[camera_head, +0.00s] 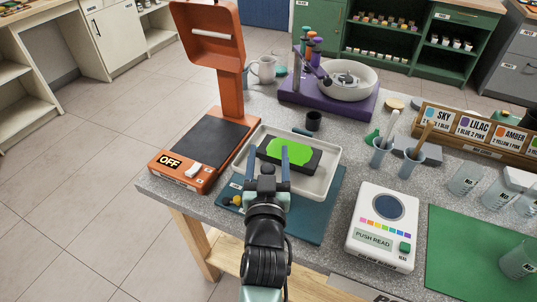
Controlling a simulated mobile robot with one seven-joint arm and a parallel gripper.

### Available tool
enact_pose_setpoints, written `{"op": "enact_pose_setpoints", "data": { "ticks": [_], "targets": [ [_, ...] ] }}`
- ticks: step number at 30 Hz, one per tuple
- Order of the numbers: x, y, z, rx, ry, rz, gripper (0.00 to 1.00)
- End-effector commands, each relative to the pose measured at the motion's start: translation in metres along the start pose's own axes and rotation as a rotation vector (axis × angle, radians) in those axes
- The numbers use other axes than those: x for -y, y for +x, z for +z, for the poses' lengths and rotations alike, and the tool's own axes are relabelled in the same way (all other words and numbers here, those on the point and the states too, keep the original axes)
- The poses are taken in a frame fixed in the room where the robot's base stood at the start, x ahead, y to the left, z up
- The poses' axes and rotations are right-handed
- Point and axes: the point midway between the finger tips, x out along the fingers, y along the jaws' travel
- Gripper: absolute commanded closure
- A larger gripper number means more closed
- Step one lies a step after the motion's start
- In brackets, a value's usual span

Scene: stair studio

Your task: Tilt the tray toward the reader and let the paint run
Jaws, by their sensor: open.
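A pale rectangular tray (322,186) lies on a dark teal mat (318,226) near the table's left front. A black block with a bright green top (290,151) sits inside the tray. The green patch may be paint; I cannot tell if it is wet. My gripper (270,158) is open above the tray's near part, its two fingers pointing at the black block. Whether the fingers touch anything is unclear. My wrist hides part of the tray's near rim. A white colour reader (382,225) with a round dark window and a "PUSH READ" label stands to the right.
An orange stand marked "OFF" (195,165) rises close on the left. A purple mixer with a white bowl (347,82) stands behind. Cups with tools (382,152), glass beakers (467,180) and a labelled rack (480,130) crowd the right. A green mat (460,255) is mostly bare.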

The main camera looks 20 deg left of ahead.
Motion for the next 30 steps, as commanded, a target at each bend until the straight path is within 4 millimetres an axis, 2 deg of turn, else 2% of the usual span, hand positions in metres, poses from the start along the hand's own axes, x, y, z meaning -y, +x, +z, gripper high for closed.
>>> {"op": "enact_pose_setpoints", "data": {
  "ticks": [1, 2, 12, 30],
  "targets": [
    [0.0000, -0.0001, -0.0001, 0.000, 0.000, 0.000, 0.34],
    [0.0000, -0.0001, -0.0001, 0.000, 0.000, 0.000, 0.39],
    [-0.0001, -0.0003, -0.0002, 0.000, 0.000, 0.000, 1.00],
    [-0.0001, -0.0004, -0.0001, 0.000, 0.000, 0.000, 1.00]
  ]
}}
